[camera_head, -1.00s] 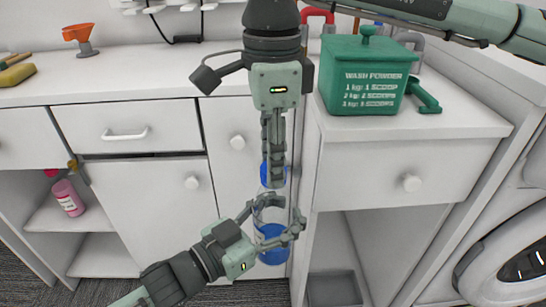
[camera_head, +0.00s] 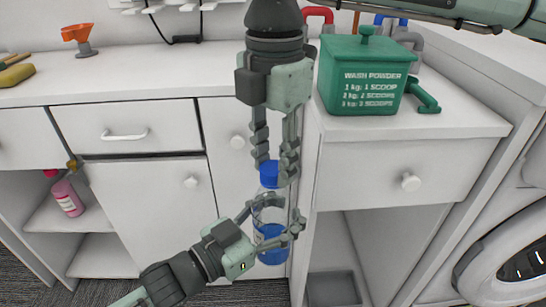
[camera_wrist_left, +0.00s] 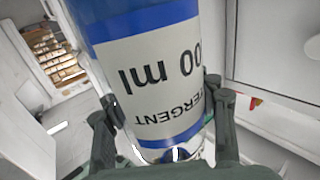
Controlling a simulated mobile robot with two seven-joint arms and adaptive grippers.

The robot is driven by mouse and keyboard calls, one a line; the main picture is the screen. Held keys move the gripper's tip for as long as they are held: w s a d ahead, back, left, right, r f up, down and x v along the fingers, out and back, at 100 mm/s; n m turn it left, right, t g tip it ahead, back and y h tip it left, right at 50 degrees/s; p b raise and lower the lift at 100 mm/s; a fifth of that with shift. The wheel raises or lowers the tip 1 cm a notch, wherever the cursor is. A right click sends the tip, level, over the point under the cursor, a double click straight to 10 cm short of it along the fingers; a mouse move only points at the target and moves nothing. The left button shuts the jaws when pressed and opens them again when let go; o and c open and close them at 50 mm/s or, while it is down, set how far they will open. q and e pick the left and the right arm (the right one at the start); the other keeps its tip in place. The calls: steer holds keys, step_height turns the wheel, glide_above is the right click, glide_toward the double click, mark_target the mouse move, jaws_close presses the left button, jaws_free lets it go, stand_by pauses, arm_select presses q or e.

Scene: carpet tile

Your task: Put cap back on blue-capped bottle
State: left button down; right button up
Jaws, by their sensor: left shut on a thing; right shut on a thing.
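The detergent bottle (camera_head: 268,255), clear with blue parts, stands roughly upright in the head view, in front of the white cabinet. My left gripper (camera_head: 272,217) is shut around its upper body from the lower left. The bottle's blue and white label (camera_wrist_left: 165,85) fills the left wrist view, between the fingers (camera_wrist_left: 170,120). My right gripper (camera_head: 275,172) points down from above and is shut on the blue cap (camera_head: 269,175). The cap is directly above the bottle's top, close to or touching it; I cannot tell whether it is seated. The bottle's neck is partly hidden.
A green wash powder box (camera_head: 366,75) stands on the counter at right, with a green scoop (camera_head: 425,97) beside it. A pink bottle (camera_head: 68,198) is on the lower left shelf. A washing machine (camera_head: 515,255) is at right.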

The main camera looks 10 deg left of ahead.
steer(key=m, duration=0.2)
steer(key=shift+m, duration=0.3)
steer(key=o, duration=0.8)
steer(key=shift+c, duration=0.2)
step_height(320, 180, up, 12)
